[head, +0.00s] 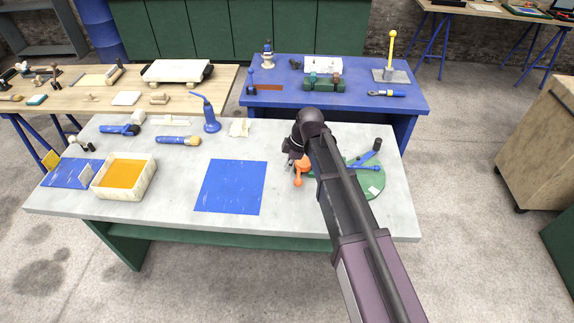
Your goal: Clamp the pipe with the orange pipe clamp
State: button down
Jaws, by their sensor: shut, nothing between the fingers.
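The orange pipe clamp (299,172) is on the grey bench, right of centre, at the left edge of a round green mat (378,185). My arm reaches over the bench from the lower right and covers part of the mat. My gripper (290,158) is at the clamp, just behind and above it in the picture. Its fingers are small and dark; they are shut with nothing visible held. I cannot tell whether they touch the clamp. I cannot make out the pipe for certain; part of the area is hidden behind my arm.
A blue-handled tool with a black end (365,160) lies on the green mat. A blue square mat (231,187) lies left of the clamp. A blue table (330,97) stands behind.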

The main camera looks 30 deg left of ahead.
jog(key=shift+w+d+r, duration=0.1)
jog(key=shift+r, duration=0.3)
dwell(0.4)
jog(key=w+d+m+t, duration=0.15)
jog(key=d+m, duration=0.25)
jog(key=d, duration=0.5)
jog(key=w+d+m+h, duration=0.1)
jog(key=w+d+m, duration=0.25)
jog(key=d, duration=0.65)
jog(key=w+d+m, duration=0.2)
jog(key=d+m, duration=0.3)
jog(key=d, duration=0.4)
jog(key=s+d+m+h, duration=0.1)
jog(key=d+m, duration=0.5)
jog(key=d, duration=0.7)
jog(key=s+d+m+h, duration=0.1)
jog(key=s+d+m, duration=0.3)
jog(key=d, duration=0.8)
jog(key=shift+s+d+f+m, duration=0.35)
jog(key=shift+f+m, duration=0.1)
jog(key=shift+m, duration=0.8)
